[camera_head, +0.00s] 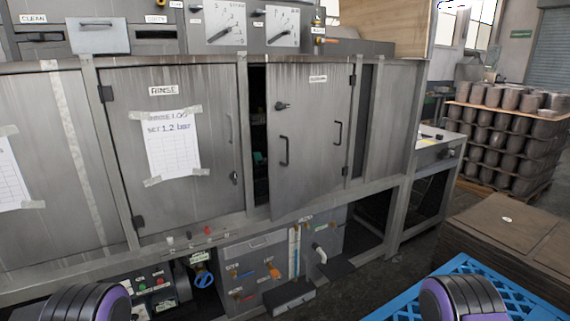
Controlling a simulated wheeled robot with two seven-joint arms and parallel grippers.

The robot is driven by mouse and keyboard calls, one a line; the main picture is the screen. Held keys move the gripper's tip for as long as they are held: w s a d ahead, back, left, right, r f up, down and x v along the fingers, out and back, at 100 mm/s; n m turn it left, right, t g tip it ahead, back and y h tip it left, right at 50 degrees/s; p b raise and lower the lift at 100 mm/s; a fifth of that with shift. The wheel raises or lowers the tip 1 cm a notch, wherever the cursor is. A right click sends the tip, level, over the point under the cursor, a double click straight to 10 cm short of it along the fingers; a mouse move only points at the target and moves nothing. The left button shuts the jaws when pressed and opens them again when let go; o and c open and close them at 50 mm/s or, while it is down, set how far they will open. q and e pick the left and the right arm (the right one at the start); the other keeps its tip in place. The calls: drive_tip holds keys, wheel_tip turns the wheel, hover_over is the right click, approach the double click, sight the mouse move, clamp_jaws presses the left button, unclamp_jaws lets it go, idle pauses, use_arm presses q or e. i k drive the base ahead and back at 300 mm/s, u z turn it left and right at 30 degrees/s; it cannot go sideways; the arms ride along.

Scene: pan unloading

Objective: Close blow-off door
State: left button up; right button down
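The blow-off door (311,150) is a grey metal door with a small label near its top, too small to read clearly. It has a black bar handle and a black knob on its left side, and hinges on its right edge. It stands slightly ajar, with a dark gap (259,150) along its left edge. The rinse door (200,205) to its left is shut and has a taped paper on it. Only purple and black parts of my two arms show at the bottom left and bottom right. Neither gripper shows, and nothing touches the door.
Two dial gauges (225,22) sit above the doors. Valves, pipes and a blue handwheel (203,278) are below. A blue pallet (462,266) and a brown box (520,235) stand at the lower right. A pallet of stacked pans (508,130) is farther back.

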sight(308, 140)
drive_tip(key=u, duration=0.45)
drive_tip(key=i, duration=0.85)
drive_tip(key=u, duration=0.1)
